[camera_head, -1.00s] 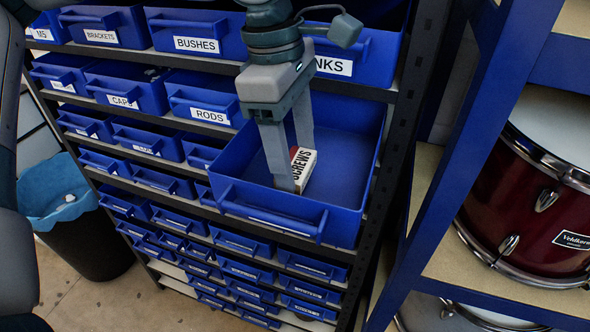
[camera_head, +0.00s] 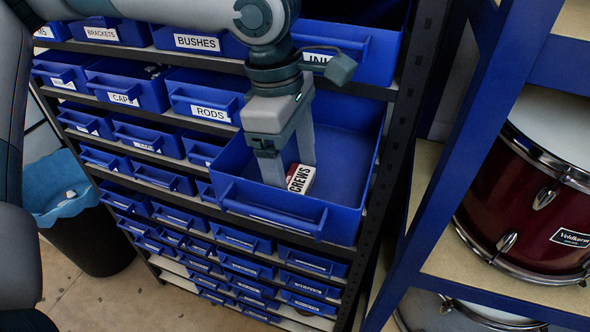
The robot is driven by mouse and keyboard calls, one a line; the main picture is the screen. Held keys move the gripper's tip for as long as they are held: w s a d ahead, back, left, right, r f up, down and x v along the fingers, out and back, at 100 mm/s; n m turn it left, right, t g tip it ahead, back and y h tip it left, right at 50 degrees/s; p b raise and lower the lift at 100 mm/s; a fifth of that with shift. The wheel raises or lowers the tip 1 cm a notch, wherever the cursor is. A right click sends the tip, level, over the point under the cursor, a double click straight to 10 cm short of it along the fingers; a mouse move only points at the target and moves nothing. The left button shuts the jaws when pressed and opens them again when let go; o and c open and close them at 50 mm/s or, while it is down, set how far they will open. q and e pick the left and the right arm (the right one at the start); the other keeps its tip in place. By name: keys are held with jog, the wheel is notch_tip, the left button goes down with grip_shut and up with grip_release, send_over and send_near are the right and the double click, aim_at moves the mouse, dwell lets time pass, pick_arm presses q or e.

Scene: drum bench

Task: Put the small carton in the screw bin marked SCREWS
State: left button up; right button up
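The small carton (camera_head: 301,178), white with a red end and black lettering ending in "CREWS", lies inside a large pulled-out blue bin (camera_head: 270,205), near its front left part. The bin's own label is seen too steeply to read. My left gripper (camera_head: 291,174) points down into this bin, its two grey fingers spread apart. The left finger is beside the carton and the right finger is behind it, its tip partly hidden by the carton. My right gripper is not in view.
Other blue bins marked BUSHES (camera_head: 197,42), RODS (camera_head: 210,112) and CAPS fill the dark rack. The bin above (camera_head: 345,50) is close to my wrist. A blue upright (camera_head: 450,160) and a red drum (camera_head: 530,195) stand right, a waste bin (camera_head: 85,225) left.

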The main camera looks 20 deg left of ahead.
pick_arm(q)
jog(key=shift+r, duration=0.2)
notch_tip(320, 180, up, 12)
jog(key=a+b, duration=0.1)
jog(key=b, duration=0.1)
jog(key=shift+a, duration=0.4)
jog(key=shift+f, duration=0.1)
dwell(1.4)
